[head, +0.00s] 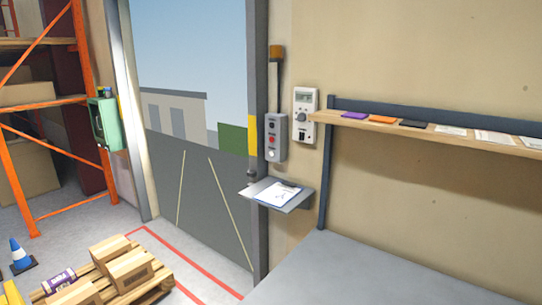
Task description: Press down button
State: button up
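A grey control box (275,138) with a column of several buttons is mounted on the wall just right of the doorway. A dark button (271,124) is at its top, a red button (271,140) in the middle, and a pale button (272,154) near the bottom. Any labels are too small to read, so I cannot tell which one is the down button. My gripper and arm are not in view.
A small shelf (302,201) holding a clipboard (277,192) juts out below the box. A white wall unit (304,112) hangs to its right. A grey tabletop (335,272) fills the lower right. A loaded pallet (157,280) stands lower left.

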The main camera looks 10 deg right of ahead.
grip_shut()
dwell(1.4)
